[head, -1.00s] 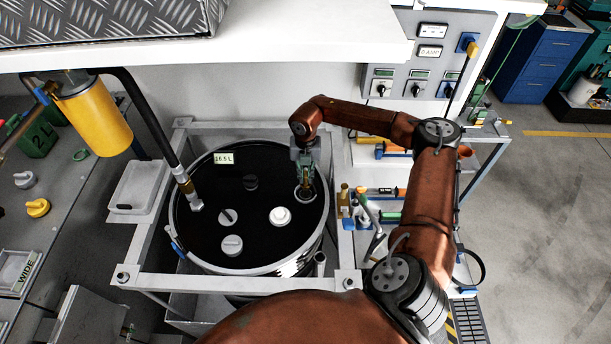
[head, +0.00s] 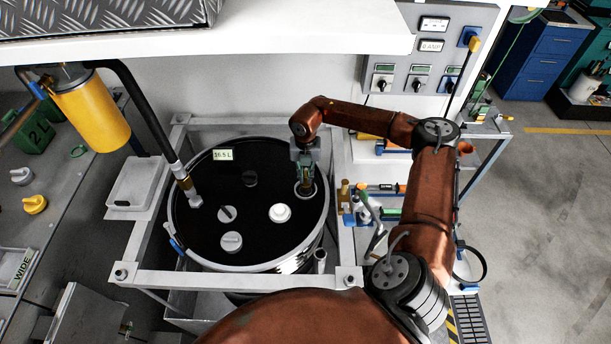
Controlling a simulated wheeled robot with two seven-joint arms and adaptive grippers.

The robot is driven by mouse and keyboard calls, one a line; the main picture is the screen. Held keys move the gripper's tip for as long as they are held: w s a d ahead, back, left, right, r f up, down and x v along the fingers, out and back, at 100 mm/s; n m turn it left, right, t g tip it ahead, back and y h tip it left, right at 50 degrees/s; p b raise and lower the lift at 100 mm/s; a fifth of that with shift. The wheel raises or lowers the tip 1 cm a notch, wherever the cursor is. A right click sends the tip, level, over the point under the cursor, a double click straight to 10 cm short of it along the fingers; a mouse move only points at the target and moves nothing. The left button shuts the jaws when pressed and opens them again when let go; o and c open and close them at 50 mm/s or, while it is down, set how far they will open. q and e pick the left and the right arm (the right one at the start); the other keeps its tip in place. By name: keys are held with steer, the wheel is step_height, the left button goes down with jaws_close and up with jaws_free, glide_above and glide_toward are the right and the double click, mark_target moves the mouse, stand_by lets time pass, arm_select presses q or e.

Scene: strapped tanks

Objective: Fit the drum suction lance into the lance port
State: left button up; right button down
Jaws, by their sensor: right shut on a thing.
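My right gripper (head: 305,180) points down at the right side of the black drum lid (head: 235,180). It is shut on a slim brass and green piece, which I take to be the head of the drum suction lance. Most of the lance is hidden by the fingers and the lid. Directly below is a pale round ring in the lid, which looks like the lance port (head: 306,193). The fingertips are at or just above this ring; I cannot tell how deep the lance sits. My left gripper is not in view.
Several caps, including a white one (head: 280,213), sit on the lid. A pale frame (head: 230,284) surrounds the drum. A tool shelf (head: 362,240) stands right, and a white ledge (head: 280,38) overhangs behind.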

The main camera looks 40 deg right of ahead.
steer(key=shift+f+b, duration=0.5)
steer(key=shift+f, duration=0.5)
steer(key=c, duration=1.9)
jaws_free()
step_height(320, 180, up, 12)
